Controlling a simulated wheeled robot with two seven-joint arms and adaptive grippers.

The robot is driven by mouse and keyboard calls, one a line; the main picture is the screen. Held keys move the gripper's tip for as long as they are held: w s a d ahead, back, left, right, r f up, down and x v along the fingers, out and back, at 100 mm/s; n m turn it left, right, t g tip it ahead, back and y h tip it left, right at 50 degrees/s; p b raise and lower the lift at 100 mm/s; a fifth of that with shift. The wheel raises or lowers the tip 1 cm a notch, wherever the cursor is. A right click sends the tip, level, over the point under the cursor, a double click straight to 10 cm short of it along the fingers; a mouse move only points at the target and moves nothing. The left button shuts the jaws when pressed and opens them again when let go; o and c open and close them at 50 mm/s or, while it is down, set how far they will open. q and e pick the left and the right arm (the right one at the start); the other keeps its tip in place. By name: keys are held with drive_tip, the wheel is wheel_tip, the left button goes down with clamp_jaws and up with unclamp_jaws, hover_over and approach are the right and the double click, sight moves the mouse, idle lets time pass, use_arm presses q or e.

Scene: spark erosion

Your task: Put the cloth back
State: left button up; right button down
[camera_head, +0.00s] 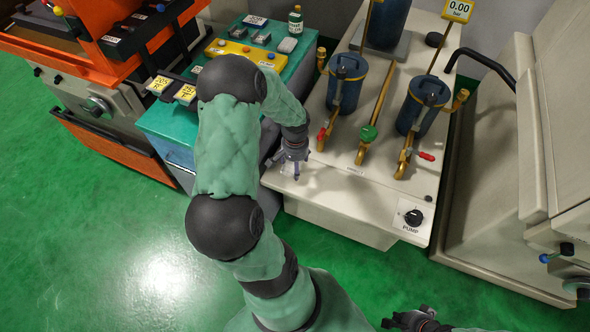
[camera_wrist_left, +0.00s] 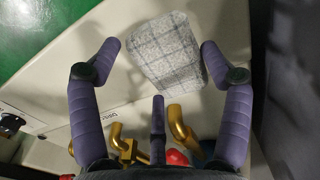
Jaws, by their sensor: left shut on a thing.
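The cloth (camera_wrist_left: 168,52) is pale grey with a darker check. In the left wrist view it lies between the fingers of my left gripper (camera_wrist_left: 160,60), over the pale bench top. In the head view my left gripper (camera_head: 293,165) hangs over the front left of that pale bench (camera_head: 330,185); the cloth is hard to make out there. My left gripper is shut on the cloth; whether the cloth touches the bench I cannot tell. My right gripper (camera_head: 418,318) shows at the bottom edge of the head view, away from the bench, its jaws unclear.
On the pale bench stand blue canisters (camera_head: 346,85) (camera_head: 415,110), brass pipes with red and green handles, and a pump knob (camera_head: 413,217). A teal bench (camera_head: 170,122) with a yellow block (camera_head: 238,52) and a bottle (camera_head: 295,20) is at the left. Green floor is free in front.

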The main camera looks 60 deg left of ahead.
use_arm(q)
drive_tip(key=shift+w+a+f, duration=0.15)
drive_tip(key=shift+a+f, duration=0.15)
drive_tip(key=shift+f, duration=0.15)
drive_tip(key=shift+w+a+f+b, duration=0.1)
drive_tip(key=shift+f+b, duration=0.9)
drive_tip(key=shift+f, duration=0.6)
drive_tip(key=shift+f, duration=0.1)
drive_tip(key=shift+f, duration=0.15)
drive_tip(key=o, duration=1.1)
drive_tip(key=shift+c, duration=0.2)
drive_tip(key=shift+r, duration=0.2)
drive_tip(key=shift+r, duration=0.25)
wheel_tip(320, 180, up, 12)
drive_tip(key=p, duration=0.4)
drive_tip(key=shift+f, duration=0.2)
